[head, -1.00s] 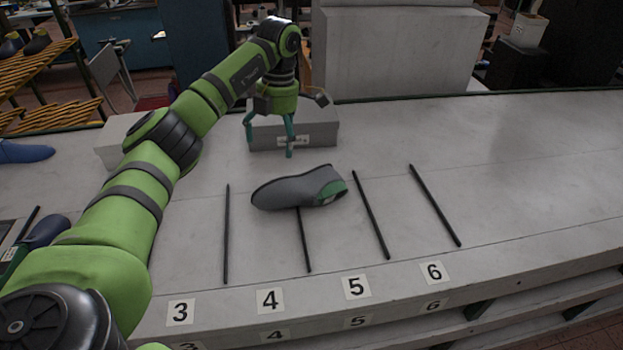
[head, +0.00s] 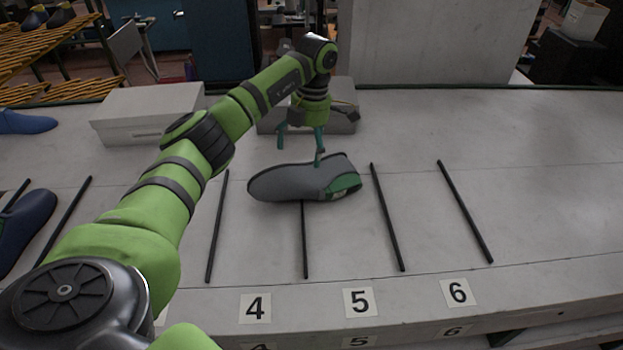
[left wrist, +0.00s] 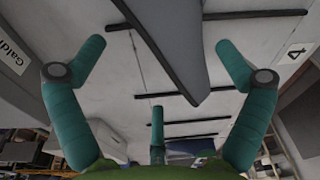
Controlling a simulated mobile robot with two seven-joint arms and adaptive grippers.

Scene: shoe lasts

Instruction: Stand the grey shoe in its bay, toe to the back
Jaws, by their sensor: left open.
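The grey shoe (head: 285,184) with a green heel patch lies across the black rod between bays 4 and 5. It seems to lie on its side, dark sole edge towards the back. Its toe points left and its heel right. My left gripper (head: 300,155) is open above the shoe's back edge; one finger overlaps the shoe in the picture, and I cannot tell whether they touch. In the left wrist view the shoe (left wrist: 183,40) reaches between the spread fingers of the gripper (left wrist: 160,50). My right gripper is not in view.
Black rods (head: 387,217) divide the bench front into bays, with number cards 4 (head: 255,308), 5 (head: 360,302) and 6 (head: 458,292). Dark blue shoes (head: 22,228) lie at left. A grey box (head: 150,112) stands behind. The bench right of bay 6 is clear.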

